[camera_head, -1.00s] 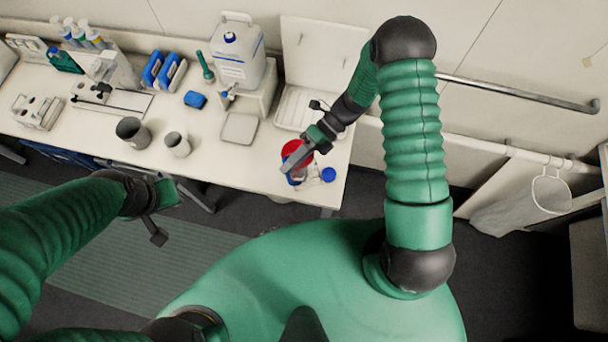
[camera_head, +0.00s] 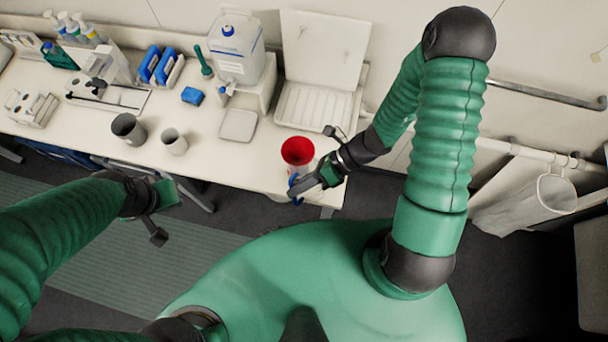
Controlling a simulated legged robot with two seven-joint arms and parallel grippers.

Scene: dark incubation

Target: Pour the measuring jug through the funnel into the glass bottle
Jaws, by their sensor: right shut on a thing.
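The red funnel (camera_head: 298,150) sits mouth-up near the right end of the bench. The glass bottle is not clear; something pale shows just below the funnel. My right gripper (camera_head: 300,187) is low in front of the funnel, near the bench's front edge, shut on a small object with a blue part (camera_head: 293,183). This looks like the handle of the measuring jug, whose clear body I cannot make out. My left gripper (camera_head: 167,196) hangs in front of the bench, away from these things; its fingers are too unclear to judge.
A flat grey tray (camera_head: 238,125), a blue block (camera_head: 192,95) and a large white canister (camera_head: 236,50) stand behind. An open white-lidded box (camera_head: 316,108) is at the back right. Bench is clear between.

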